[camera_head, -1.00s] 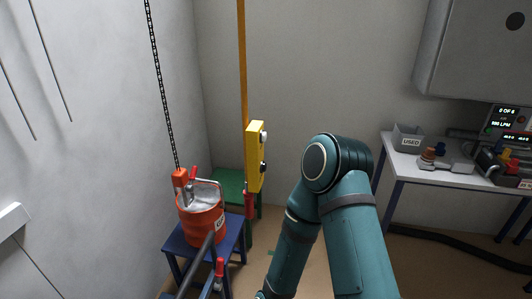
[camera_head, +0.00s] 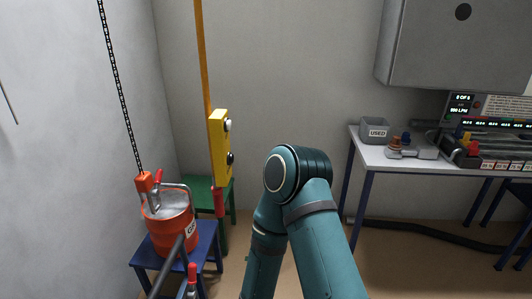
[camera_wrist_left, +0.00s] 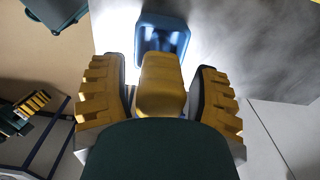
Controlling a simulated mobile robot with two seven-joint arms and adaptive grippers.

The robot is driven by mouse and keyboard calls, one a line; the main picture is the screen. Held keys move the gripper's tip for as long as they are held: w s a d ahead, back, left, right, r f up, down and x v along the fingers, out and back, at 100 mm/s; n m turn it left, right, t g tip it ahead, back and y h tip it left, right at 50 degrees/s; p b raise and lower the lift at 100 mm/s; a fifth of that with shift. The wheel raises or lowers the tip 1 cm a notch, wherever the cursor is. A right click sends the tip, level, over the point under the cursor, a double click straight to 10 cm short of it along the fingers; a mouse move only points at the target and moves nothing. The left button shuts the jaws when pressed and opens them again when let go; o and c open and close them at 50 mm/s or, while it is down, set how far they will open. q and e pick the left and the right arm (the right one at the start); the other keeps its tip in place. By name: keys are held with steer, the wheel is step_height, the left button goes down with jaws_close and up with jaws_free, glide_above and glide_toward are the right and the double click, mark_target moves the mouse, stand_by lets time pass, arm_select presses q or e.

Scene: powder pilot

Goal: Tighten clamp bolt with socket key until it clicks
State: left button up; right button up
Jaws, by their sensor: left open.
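I cannot make out the clamp bolt or the socket key for certain in either view. In the left wrist view my left gripper (camera_wrist_left: 160,100) is open, its ridged yellow fingers apart. A yellow block-like thing (camera_wrist_left: 160,82) lies between the fingers, with a gap on each side; I cannot tell what it is. A blue square-shaped thing (camera_wrist_left: 162,38) is just beyond it. At the left edge of that view is what looks like my right gripper (camera_wrist_left: 28,108), small and partly cut off. In the head view a teal arm of mine fills the lower middle, with no gripper visible.
An orange bucket (camera_head: 172,232) with metal fittings stands on a blue stool (camera_head: 146,252), under a hanging chain (camera_head: 121,90). A yellow control box (camera_head: 219,150) hangs beside it. A white table (camera_head: 372,154) at right bears a grey USED bin (camera_head: 375,130) and small coloured-knob devices.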

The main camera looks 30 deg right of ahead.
arm_select(q)
steer(key=shift+c, duration=0.4)
jaws_close()
steer(key=shift+r, duration=0.1)
steer(key=shift+r+p, duration=2.2)
steer(key=shift+r, duration=0.25)
